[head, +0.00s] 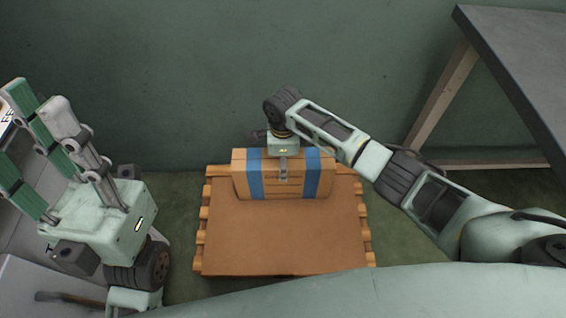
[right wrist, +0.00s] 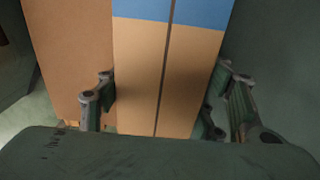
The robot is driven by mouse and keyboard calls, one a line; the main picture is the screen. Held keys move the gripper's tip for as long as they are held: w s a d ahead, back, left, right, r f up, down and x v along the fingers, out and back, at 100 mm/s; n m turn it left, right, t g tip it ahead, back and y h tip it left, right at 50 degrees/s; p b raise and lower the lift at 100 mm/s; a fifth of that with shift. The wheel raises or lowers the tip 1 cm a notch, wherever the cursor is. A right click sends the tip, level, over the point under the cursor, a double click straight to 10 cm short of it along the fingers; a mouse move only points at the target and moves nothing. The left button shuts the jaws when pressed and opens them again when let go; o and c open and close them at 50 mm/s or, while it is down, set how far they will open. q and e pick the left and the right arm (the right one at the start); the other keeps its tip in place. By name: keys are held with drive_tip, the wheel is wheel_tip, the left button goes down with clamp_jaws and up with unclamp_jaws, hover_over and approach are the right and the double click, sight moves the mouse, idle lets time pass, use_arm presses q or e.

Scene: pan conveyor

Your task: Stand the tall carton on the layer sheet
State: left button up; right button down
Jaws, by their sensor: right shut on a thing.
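The tall carton (head: 215,0) is not at the picture's top; the brown carton with blue bands (head: 306,190) lies with its long side across the far part of the layer sheet (head: 280,240). I cannot tell whether it touches the sheet. My right gripper (head: 283,172) reaches down over its middle and is shut on it. In the right wrist view the carton (right wrist: 140,75) fills the space between the fingers (right wrist: 160,105). My left gripper (head: 10,128) is open and empty at the far left, fingers pointing up-left.
The sheet lies on a wooden pallet (head: 200,221) on the green floor. A dark-topped table (head: 520,50) with wooden legs stands at the right. A grey surface with a dark-handled tool (head: 68,299) is at the lower left. The near part of the sheet is bare.

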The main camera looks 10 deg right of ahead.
drive_tip(key=shift+c, duration=2.4)
unclamp_jaws()
drive_tip(key=shift+f, duration=0.1)
